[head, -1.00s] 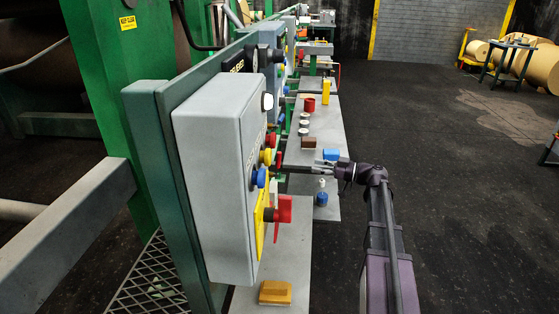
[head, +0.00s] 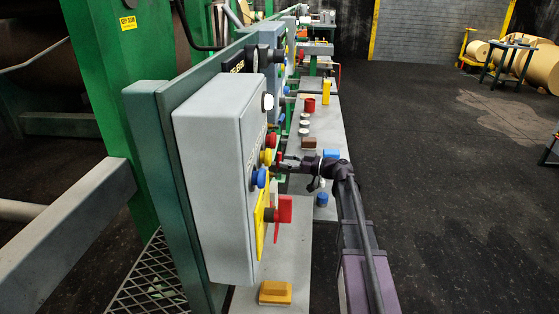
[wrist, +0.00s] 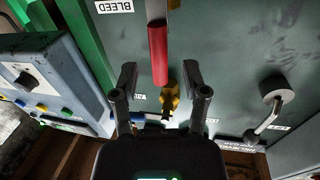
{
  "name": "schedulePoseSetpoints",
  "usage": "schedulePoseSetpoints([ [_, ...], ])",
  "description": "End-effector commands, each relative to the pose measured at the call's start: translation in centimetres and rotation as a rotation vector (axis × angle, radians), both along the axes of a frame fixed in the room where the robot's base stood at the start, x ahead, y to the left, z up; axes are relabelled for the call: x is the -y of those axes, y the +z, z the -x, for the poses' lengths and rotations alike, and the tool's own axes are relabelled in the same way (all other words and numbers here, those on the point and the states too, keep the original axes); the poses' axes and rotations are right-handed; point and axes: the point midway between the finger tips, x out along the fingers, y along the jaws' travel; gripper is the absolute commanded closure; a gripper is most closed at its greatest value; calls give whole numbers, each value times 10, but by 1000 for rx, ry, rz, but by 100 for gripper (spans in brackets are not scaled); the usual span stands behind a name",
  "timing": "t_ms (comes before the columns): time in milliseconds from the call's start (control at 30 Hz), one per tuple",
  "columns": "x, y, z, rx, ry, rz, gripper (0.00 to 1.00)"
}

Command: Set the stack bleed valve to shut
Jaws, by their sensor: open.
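In the wrist view a red-sleeved lever handle (wrist: 158,52) hangs straight down on a grey-green panel, beside a white label reading BLEED (wrist: 114,6). Its pivot is out of frame. My gripper (wrist: 160,77) is open. Its two dark fingers stand left and right of the handle's lower end in the picture, with a gap on each side. I cannot tell how deep the handle lies between them. In the head view my gripper (head: 282,164) reaches left toward the panel line, partly hidden behind the grey control box.
A yellow part (wrist: 170,99) sits below the handle. A crank with a grey round knob (wrist: 277,88) is at right. A blue-grey control box (wrist: 50,75) is at left. In the head view a grey box (head: 215,180) bears buttons and a red handle (head: 284,209). Open floor lies right.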

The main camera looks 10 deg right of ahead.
Motion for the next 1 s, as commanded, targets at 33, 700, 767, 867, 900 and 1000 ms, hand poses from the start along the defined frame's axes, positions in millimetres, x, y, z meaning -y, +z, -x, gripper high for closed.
schedulePoseSetpoints([
  [33, -6, 0, -4, 0, 1, 0, 42],
  [700, -24, 0, -14, 0, -1, 0, 54],
  [767, -24, 0, -14, 0, -1, 0, 72],
  [867, -24, 0, -14, 0, -1, 0, 100],
  [900, -24, 0, -14, 0, 0, 0, 100],
  [1000, -25, 0, -14, 0, 0, 0, 100],
])
